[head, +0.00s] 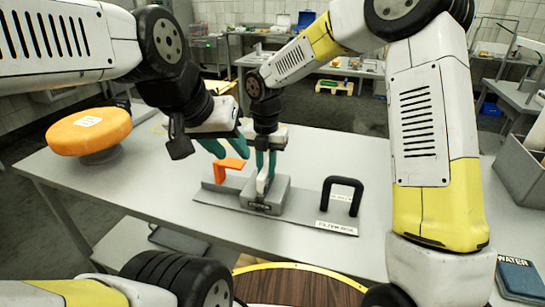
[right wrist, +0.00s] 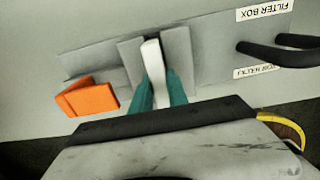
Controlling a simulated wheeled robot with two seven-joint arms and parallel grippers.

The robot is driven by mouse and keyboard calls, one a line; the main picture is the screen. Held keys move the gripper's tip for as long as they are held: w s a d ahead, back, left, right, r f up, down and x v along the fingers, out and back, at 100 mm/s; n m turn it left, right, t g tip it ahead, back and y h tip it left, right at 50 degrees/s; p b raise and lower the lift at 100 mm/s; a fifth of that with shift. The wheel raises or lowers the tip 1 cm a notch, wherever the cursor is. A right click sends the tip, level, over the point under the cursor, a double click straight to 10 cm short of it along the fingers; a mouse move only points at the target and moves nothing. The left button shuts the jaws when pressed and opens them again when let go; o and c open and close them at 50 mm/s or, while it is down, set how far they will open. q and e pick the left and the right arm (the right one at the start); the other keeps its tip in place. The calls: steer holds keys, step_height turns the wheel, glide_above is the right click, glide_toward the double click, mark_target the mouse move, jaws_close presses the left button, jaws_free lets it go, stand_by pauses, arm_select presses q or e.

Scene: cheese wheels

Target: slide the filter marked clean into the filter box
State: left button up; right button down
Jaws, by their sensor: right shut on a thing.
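My right gripper (head: 265,176) is shut on a white upright piece (head: 262,184) that rises from a small grey block (head: 278,197) on a grey base plate. The right wrist view shows the white piece (right wrist: 153,62) between the teal fingers. A label reading FILTER BOX (head: 337,228) lies on the plate's right part, near a black handle (head: 358,186). A smaller label by the handle is too small to read. I cannot make out a "clean" mark on any part. My left gripper (head: 226,148) is open and empty, just above an orange bracket (head: 229,166).
An orange cheese wheel (head: 88,132) sits on a stand at the table's left. A grey bin (head: 520,165) stands at the right, and a dark WATER box (head: 520,275) at lower right. The grey table (head: 150,192) is bare left of the plate. My two grippers are close together.

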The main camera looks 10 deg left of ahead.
steer(key=shift+f, duration=0.75)
steer(key=c, duration=1.2)
jaws_free()
steer(key=shift+r, duration=3.95)
steer(key=shift+d, duration=0.1)
